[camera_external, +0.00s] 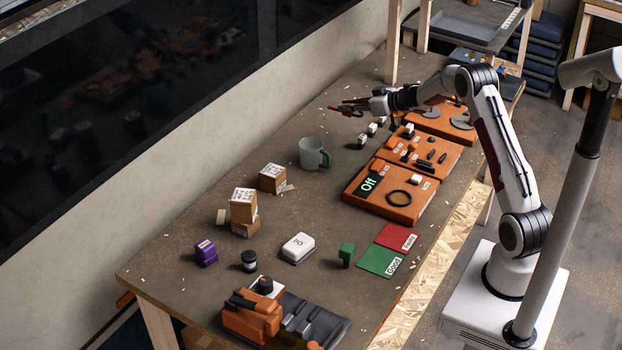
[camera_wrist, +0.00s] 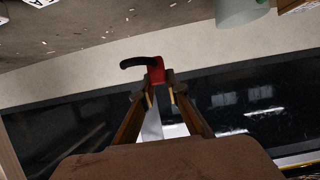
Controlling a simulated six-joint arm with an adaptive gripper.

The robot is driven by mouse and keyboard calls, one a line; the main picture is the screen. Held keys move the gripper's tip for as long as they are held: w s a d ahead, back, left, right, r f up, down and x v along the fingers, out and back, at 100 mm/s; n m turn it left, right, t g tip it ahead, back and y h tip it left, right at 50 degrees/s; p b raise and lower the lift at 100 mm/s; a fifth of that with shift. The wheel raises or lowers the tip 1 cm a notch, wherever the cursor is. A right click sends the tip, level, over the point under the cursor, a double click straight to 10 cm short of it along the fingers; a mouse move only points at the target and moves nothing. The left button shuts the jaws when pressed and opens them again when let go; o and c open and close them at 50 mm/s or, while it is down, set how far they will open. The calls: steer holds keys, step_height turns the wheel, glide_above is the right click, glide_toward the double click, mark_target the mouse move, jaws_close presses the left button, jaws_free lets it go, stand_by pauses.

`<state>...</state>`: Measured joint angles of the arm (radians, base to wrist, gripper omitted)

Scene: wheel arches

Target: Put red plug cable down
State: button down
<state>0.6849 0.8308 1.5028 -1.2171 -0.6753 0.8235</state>
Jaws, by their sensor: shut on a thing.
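The red plug cable (camera_wrist: 156,71) shows in the wrist view, with a red body and a black curved end pointing left. My gripper (camera_wrist: 160,88) is shut on its red body. In the external view my gripper (camera_external: 352,106) is stretched out to the left over the far part of the table, and the red plug cable (camera_external: 338,109) shows small at its tip. The plug appears held above the table (camera_external: 225,280), near the table's wall side. The exact height is hard to tell.
Orange trays (camera_external: 392,205) line the right edge. Cardboard boxes (camera_external: 243,207), a purple block (camera_external: 206,253), and red (camera_external: 397,237) and green (camera_external: 380,260) mats lie nearer. Bare table lies left of the mug.

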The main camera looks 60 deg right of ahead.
step_height(320, 180, down, 6)
stand_by(0.5)
steer(key=shift+f, duration=0.1)
steer(key=shift+f, duration=1.85)
steer(key=shift+f, duration=0.55)
steer(key=c, duration=2)
jaws_free()
steer(key=shift+s+f, duration=0.1)
